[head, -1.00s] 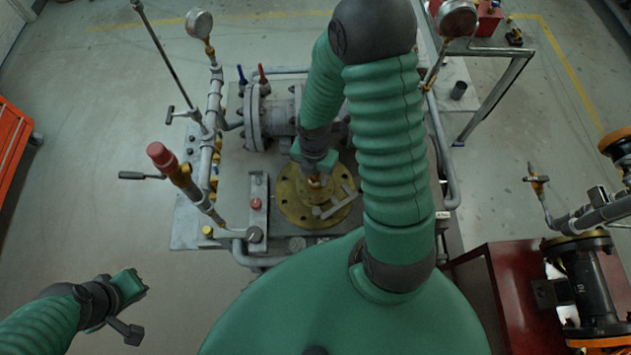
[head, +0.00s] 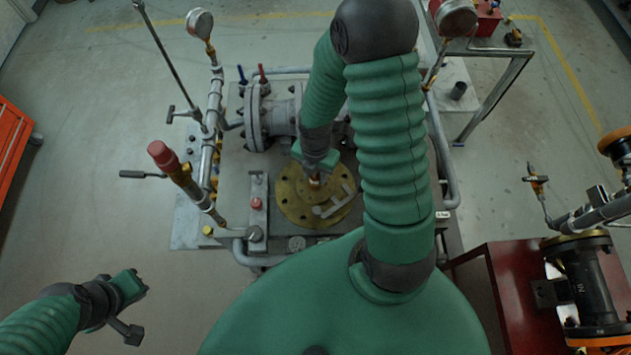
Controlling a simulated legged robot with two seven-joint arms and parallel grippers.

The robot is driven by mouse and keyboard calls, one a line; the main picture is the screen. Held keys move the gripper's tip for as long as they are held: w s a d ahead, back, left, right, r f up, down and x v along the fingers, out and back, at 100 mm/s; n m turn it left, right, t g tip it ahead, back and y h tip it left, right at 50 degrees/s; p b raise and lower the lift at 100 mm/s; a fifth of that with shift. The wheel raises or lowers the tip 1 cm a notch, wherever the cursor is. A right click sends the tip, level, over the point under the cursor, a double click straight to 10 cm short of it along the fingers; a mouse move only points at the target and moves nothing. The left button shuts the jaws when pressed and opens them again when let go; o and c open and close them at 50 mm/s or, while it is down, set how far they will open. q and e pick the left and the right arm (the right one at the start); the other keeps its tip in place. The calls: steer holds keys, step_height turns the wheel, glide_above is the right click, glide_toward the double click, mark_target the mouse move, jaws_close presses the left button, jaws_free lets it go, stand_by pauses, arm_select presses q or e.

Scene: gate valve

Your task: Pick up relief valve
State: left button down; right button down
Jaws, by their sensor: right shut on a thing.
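In the head view, my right gripper (head: 317,171) reaches down over a round brass flange (head: 291,205) on the grey bench. It is shut on a small copper-coloured fitting (head: 315,182) above the flange, which may be the relief valve. The gripper and forearm hide most of the fitting, so I cannot tell whether it still touches the flange. A light metal lever piece (head: 333,207) lies on the flange beside it. My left gripper (head: 140,305) is at the lower left over the floor, away from the bench.
A red-capped brass fitting (head: 172,169) stands on piping at the left of the bench (head: 238,187). Pressure gauges (head: 200,22) (head: 453,18) rise at the back. A dark red stand with a black valve body (head: 590,285) is at the right. The left floor is open.

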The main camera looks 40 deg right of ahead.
steer(key=shift+w+r, duration=0.1)
steer(key=shift+w, duration=0.05)
stand_by(0.5)
steer(key=r, duration=0.3)
steer(key=r+p, duration=0.1)
steer(key=r, duration=0.2)
steer(key=r+p, duration=0.1)
steer(key=r, duration=0.2)
steer(key=shift+d+r, duration=0.2)
steer(key=shift+d, duration=0.1)
steer(key=shift+a+r, duration=0.1)
steer(key=shift+r, duration=0.3)
steer(key=shift+a+r+p, duration=0.1)
steer(key=shift+r+p, duration=0.4)
steer(key=shift+p, duration=0.25)
steer(key=shift+r+p, duration=1.55)
steer(key=shift+p, duration=0.45)
